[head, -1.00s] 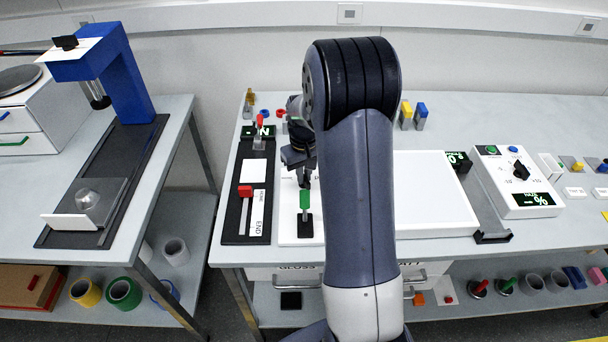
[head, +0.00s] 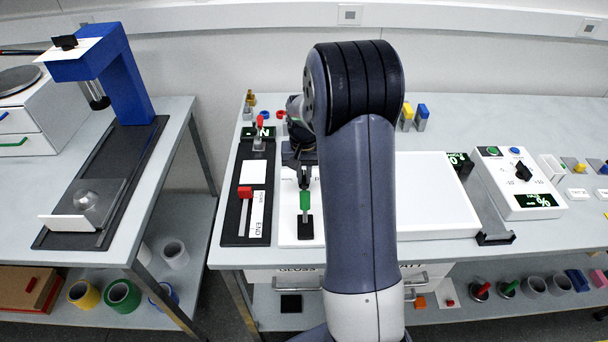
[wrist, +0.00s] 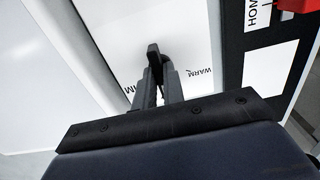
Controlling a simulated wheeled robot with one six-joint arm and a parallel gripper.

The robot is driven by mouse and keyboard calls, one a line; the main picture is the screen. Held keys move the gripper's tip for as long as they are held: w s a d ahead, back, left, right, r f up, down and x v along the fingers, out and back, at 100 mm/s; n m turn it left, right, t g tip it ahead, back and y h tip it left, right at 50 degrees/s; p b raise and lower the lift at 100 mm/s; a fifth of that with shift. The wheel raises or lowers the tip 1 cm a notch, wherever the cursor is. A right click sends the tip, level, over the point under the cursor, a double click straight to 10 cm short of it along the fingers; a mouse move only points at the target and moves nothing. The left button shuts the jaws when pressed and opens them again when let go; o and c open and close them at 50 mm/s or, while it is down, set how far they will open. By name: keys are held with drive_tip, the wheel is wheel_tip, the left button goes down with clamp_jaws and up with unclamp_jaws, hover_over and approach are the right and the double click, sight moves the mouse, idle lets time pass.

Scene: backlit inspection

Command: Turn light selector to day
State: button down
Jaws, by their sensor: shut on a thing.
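The light selector is a black knob (wrist: 153,50) on a white panel (wrist: 125,68). In the wrist view a "WARM" label is printed to its right, and the end of a word with an "M" is partly hidden at left. No "DAY" label can be read. My gripper (wrist: 159,75) is shut on the knob, its two dark fingers on either side of it. In the head view my gripper (head: 304,184) is low over the white panel, behind the green-handled lever, and the knob is hidden there by my gripper and arm.
A green-handled lever (head: 305,201) stands just in front of my gripper. Left of it, a black panel (head: 230,226) carries a red slider (head: 245,192). A large white light plate (head: 438,195) lies to the right, and a dial box (head: 520,183) beyond it.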

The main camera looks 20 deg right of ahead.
sight(304, 178)
drive_tip(key=c, duration=1.5)
unclamp_jaws()
wheel_tip(304, 178, up, 11)
drive_tip(key=shift+b, duration=0.3)
drive_tip(key=shift+f, duration=0.15)
wheel_tip(304, 178, down, 11)
drive_tip(key=shift+r+p, duration=0.15)
drive_tip(key=shift+p, duration=0.2)
drive_tip(key=shift+r, duration=0.1)
